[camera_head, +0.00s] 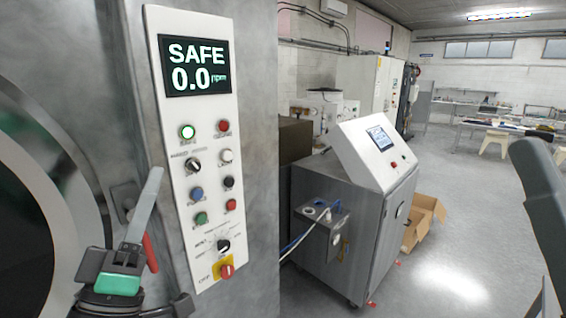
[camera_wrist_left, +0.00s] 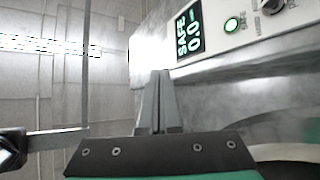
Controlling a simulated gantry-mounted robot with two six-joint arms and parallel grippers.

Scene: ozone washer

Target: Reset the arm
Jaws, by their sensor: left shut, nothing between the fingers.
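My left gripper (camera_head: 157,172) is at the lower left of the head view, fingers pointing up, left of the white control panel (camera_head: 196,150) in the picture. In the left wrist view its fingers (camera_wrist_left: 160,74) are together with nothing between them. The panel screen (camera_head: 195,66) reads SAFE 0.0 ppm, and a round button (camera_head: 187,132) glows green. The fingers overlap the panel's edge in the wrist view; I see no clear contact. My right gripper is not in view; a dark grey part at the right edge looks like my right arm.
A red handle (camera_head: 150,252) shows beside my left gripper. The round door rim (camera_head: 75,190) is at far left. A metal cabinet with a slanted screen (camera_head: 379,138) stands right of the washer, an open cardboard box (camera_head: 426,222) beside it. The floor (camera_head: 455,250) at right is clear.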

